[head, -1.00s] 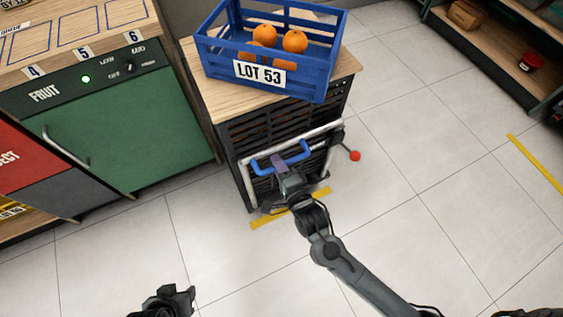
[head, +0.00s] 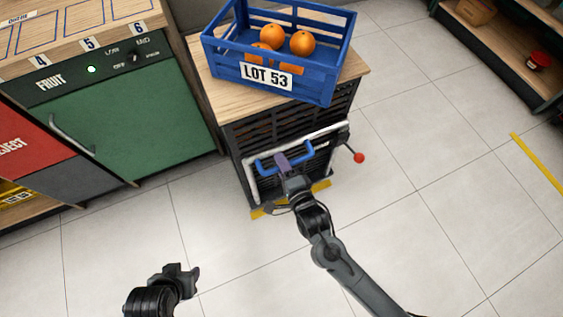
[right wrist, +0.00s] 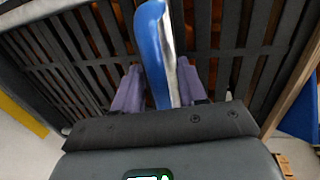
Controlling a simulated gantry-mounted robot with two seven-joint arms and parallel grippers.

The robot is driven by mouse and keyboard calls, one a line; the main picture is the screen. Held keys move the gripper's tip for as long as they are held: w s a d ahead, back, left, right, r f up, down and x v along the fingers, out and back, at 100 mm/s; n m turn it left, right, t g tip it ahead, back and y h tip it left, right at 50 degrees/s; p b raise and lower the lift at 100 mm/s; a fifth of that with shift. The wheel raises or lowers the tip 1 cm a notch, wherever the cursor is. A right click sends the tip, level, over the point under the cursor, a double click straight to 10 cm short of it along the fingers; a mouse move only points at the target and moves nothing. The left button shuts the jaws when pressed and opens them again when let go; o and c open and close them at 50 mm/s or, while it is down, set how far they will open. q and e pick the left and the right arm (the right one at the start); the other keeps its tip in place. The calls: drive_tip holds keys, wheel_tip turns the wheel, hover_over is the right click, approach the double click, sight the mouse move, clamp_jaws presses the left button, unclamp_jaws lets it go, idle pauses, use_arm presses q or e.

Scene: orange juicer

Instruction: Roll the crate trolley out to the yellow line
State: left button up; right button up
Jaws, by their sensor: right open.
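The crate trolley (head: 290,120) stands at the end of the counter, with a wooden top, dark slatted sides and a silver bar frame on its front. A blue handle (head: 268,163) is on that frame. My right gripper (head: 281,160) is at the handle. In the right wrist view its purple fingers are open, one on each side of the blue handle (right wrist: 154,45), with gaps visible. A yellow line (head: 538,163) lies on the floor at the far right. My left gripper (head: 182,277) is low at the left, away from the trolley; its jaw opening is unclear.
A blue crate (head: 318,85) labelled LOT 53 holds several oranges on the trolley top. A red-knobbed lever (head: 358,157) sticks out at the trolley's right. Yellow tape (head: 320,186) lies at its base. The green cabinet (head: 120,120) is close on the left. Floor tiles in front and right are clear.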

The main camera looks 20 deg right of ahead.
drive_tip(key=p+v, duration=0.4)
drive_tip(key=v, duration=0.6)
drive_tip(key=shift+w, duration=0.1)
drive_tip(key=shift+r, duration=0.15)
